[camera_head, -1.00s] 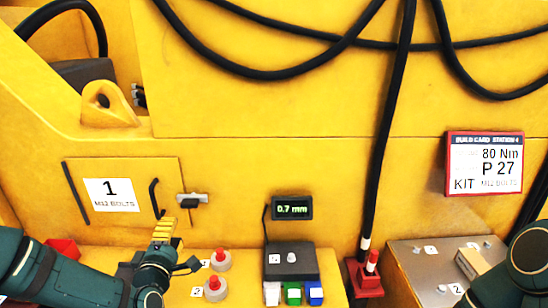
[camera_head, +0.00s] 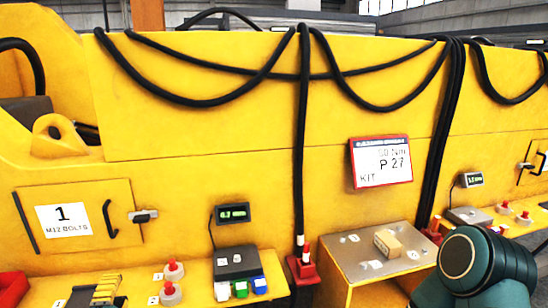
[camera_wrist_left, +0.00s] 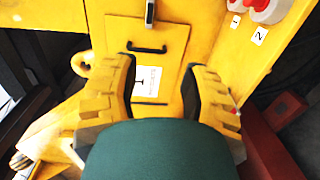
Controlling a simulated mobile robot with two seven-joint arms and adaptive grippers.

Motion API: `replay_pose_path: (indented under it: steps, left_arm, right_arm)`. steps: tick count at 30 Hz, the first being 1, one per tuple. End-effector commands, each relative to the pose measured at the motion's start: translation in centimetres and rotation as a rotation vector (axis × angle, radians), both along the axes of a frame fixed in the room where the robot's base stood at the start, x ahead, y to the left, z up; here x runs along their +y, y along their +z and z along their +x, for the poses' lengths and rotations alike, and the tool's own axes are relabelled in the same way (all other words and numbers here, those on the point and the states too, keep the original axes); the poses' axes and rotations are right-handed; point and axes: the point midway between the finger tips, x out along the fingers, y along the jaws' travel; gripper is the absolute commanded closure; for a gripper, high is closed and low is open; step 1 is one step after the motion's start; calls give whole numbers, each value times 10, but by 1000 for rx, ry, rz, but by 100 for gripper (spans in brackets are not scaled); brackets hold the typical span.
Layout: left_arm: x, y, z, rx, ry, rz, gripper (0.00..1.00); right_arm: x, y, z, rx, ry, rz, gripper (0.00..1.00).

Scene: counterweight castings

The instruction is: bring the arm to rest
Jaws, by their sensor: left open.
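My left gripper (camera_head: 106,288) shows at the bottom left of the head view, only its yellow-padded fingers in the frame, above the yellow ledge. In the left wrist view the gripper (camera_wrist_left: 160,68) has its two fingers spread wide with nothing between them. Beyond them is the yellow door with the "1 M12 BOLTS" label (camera_wrist_left: 147,80), which also shows in the head view (camera_head: 64,219). A dark green link of my right arm (camera_head: 478,265) fills the bottom right of the head view; its gripper is out of the frame.
Two red-topped knobs (camera_head: 173,271) sit on the ledge beside my left gripper. A dark box (camera_head: 237,261) with white, green and blue blocks is to their right. A metal-topped stand (camera_head: 345,262) carries a cardboard box (camera_head: 388,243). Black cables (camera_head: 302,150) hang over the yellow casting.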

Motion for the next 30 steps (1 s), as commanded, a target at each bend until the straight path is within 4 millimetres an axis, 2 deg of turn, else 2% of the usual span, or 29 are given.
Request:
replay_pose_path:
  steps: [1, 8, 13, 17, 18, 21, 24, 27, 30]
  left_arm:
    - [-12, -12, 4, 44, -33, 10, 55]
    - [-62, -72, 9, 267, -192, 106, 55]
    - [-122, -133, -2, 483, -413, 234, 55]
    - [-175, -188, -30, 673, -662, 379, 55]
    - [-190, -203, -42, 724, -746, 429, 55]
    - [-219, -235, -75, 838, -947, 548, 55]
    - [-237, -258, -105, 919, -1121, 652, 55]
    - [-245, -272, -127, 972, -1244, 724, 55]
    - [-249, -279, -140, 997, -1315, 766, 55]
  right_arm:
    - [0, 0, 1, -1, 0, 0, 53]
    - [0, 0, 1, -2, 0, 0, 53]
    - [0, 0, 0, -1, 0, 0, 53]
    - [0, 0, 1, -1, 0, 0, 53]
    - [0, 0, 1, -1, 0, 0, 53]
    - [0, 0, 1, -1, 0, 0, 53]
    - [0, 0, 1, -1, 0, 0, 53]
    - [0, 0, 1, -1, 0, 0, 53]
    - [0, 0, 1, -1, 0, 0, 53]
